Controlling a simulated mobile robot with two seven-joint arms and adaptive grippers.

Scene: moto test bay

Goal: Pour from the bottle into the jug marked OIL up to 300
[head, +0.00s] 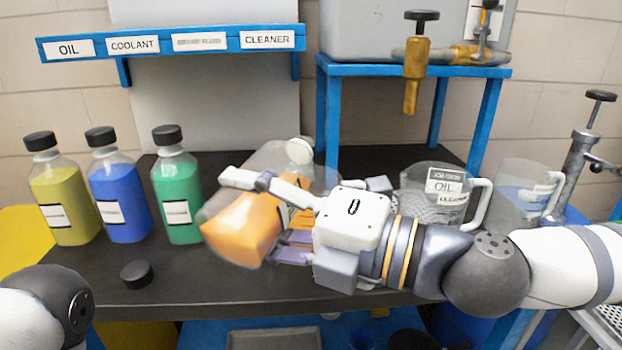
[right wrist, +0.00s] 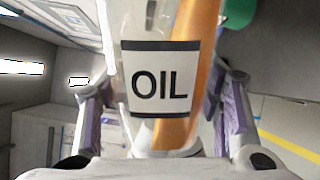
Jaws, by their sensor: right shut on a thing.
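My right gripper (head: 272,217) is shut on a clear bottle (head: 235,228) with orange liquid. The bottle is tilted, its pale round top toward the upper right and the liquid pooled at the lower left. In the right wrist view the bottle (right wrist: 205,60) shows an OIL label between the fingers. The clear jug marked OIL (head: 420,182) stands on the bench to the right, behind my right forearm, which hides its lower part. No liquid is visible in its visible part. The bottle is apart from the jug, to its left. My left gripper is out of view.
Bottles of yellow (head: 68,212), blue (head: 122,205) and green (head: 176,190) liquid stand at the left under a labelled blue shelf (head: 172,42). A black cap (head: 137,274) lies on the bench. A second clear jug (head: 518,190) stands right of the OIL jug.

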